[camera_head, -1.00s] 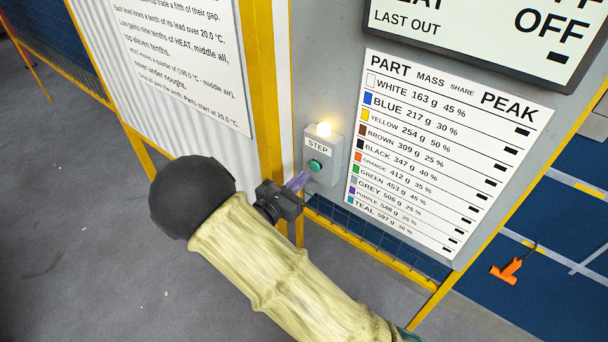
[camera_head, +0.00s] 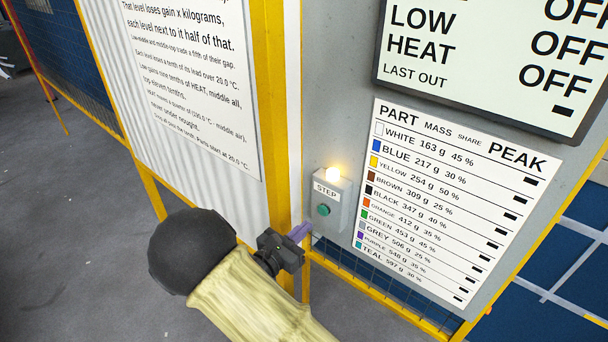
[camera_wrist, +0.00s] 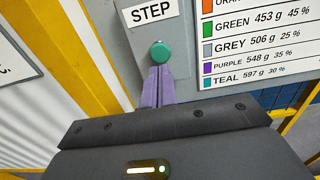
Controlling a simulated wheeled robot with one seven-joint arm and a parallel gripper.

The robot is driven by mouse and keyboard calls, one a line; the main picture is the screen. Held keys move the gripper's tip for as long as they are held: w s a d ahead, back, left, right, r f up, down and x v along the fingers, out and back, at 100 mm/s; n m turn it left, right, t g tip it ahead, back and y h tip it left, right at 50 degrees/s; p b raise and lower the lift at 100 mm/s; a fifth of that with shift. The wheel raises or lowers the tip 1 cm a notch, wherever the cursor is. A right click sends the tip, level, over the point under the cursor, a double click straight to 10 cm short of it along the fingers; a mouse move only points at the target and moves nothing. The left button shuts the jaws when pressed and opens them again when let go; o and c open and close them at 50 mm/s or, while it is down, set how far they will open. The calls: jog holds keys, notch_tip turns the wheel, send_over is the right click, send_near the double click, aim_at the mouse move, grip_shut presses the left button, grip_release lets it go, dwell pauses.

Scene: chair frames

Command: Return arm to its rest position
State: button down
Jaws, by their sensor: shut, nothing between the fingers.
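My gripper (camera_head: 301,231) is shut and empty, its purple fingers pressed together. In the head view it sits just below and left of the grey STEP box. In the wrist view the closed fingers (camera_wrist: 157,86) point up toward the green button (camera_wrist: 159,52), with their tips overlapping its lower edge in the picture; I cannot tell whether they touch. The button also shows in the head view (camera_head: 323,210), clear of the fingers. My arm is in its tan sleeve and extends from the bottom of the head view.
A lit lamp (camera_head: 333,173) tops the STEP box (camera_head: 338,205). A parts board (camera_head: 450,200) and a dark-framed HEAT display (camera_head: 480,70) hang on the grey panel. A yellow post (camera_head: 268,120) and a white text sign (camera_head: 190,90) stand left. Open grey floor (camera_head: 70,200) lies at left.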

jog(key=shift+d, duration=0.1)
jog(key=s+d+f+m+g, duration=0.1)
jog(key=s+d+m+g, duration=0.45)
jog(key=d, duration=0.25)
jog(key=s+d+f+m+g, duration=0.1)
jog(key=s+d+m+g, duration=0.3)
jog(key=d+m+g, duration=0.35)
jog(key=s+d+r+m+t+y, duration=0.1)
jog(key=s+r+m+y, duration=0.4)
jog(key=m+y, duration=0.6)
jog(key=s+m, duration=0.2)
jog(key=m, duration=0.2)
jog(key=shift+s+d, duration=0.15)
jog(key=shift+s, duration=0.05)
